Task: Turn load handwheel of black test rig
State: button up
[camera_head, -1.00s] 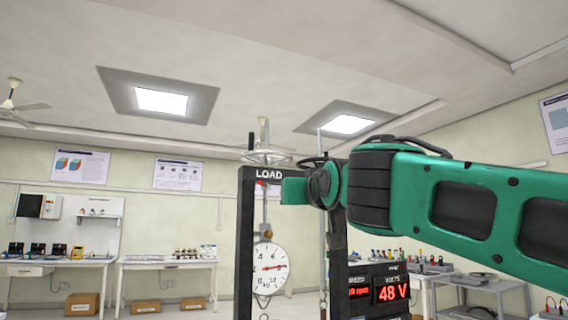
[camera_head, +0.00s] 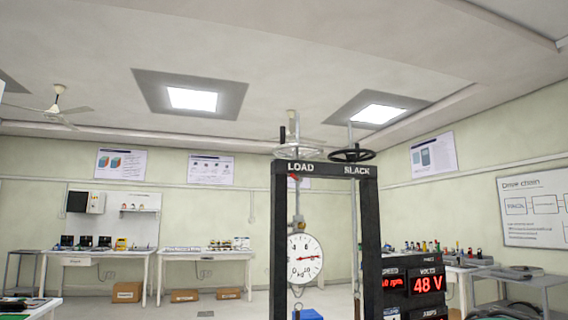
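The black test rig (camera_head: 368,230) stands right of centre as an upright frame with LOAD and SLACK lettered on its top beam. The load handwheel (camera_head: 298,151) is a pale metal wheel lying flat above the LOAD lettering, with an upright dark handle at its left side. A black handwheel (camera_head: 352,155) sits above the SLACK lettering. A round white dial gauge (camera_head: 305,259) hangs below the load wheel, its red needle pointing right. My gripper is not in view, and no part of my arm shows clearly.
A red-digit display panel (camera_head: 412,284) reading 48 V stands at the rig's right. Benches (camera_head: 205,259) with small equipment line the back wall, with cardboard boxes (camera_head: 184,295) beneath. A bench with cables (camera_head: 512,275) is at right. The space above the wheels looks clear.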

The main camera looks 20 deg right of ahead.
aim_at(297, 153)
jog(key=u, duration=1.35)
jog(key=k, duration=0.75)
jog(key=z, duration=0.5)
jog(key=i, duration=1)
